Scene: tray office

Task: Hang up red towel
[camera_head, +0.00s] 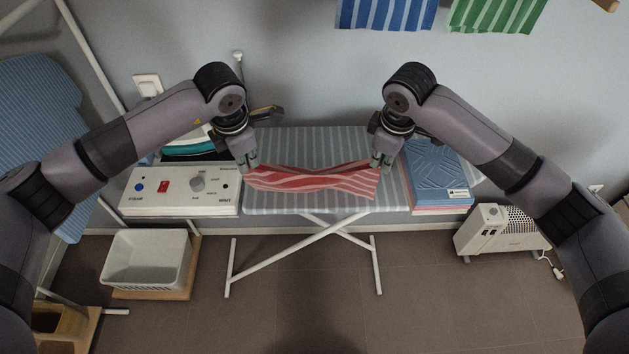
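The red towel (315,182) with lighter stripes stretches between my two grippers over the striped ironing board (320,145). Its middle sags, and I cannot tell whether it touches the board. My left gripper (248,166) is at the towel's left end and appears shut on it. My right gripper (379,164) is at the towel's right end and appears shut on it. A blue striped towel (388,12) and a green striped towel (497,14) hang at the top of the view. What they hang from is out of view.
A white control box (180,205) stands left of the board, with an iron behind it partly hidden by my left arm. Folded blue cloths (436,172) lie at the right. A white basket (147,260) and a heater (500,230) stand low down. The wall above the board is clear.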

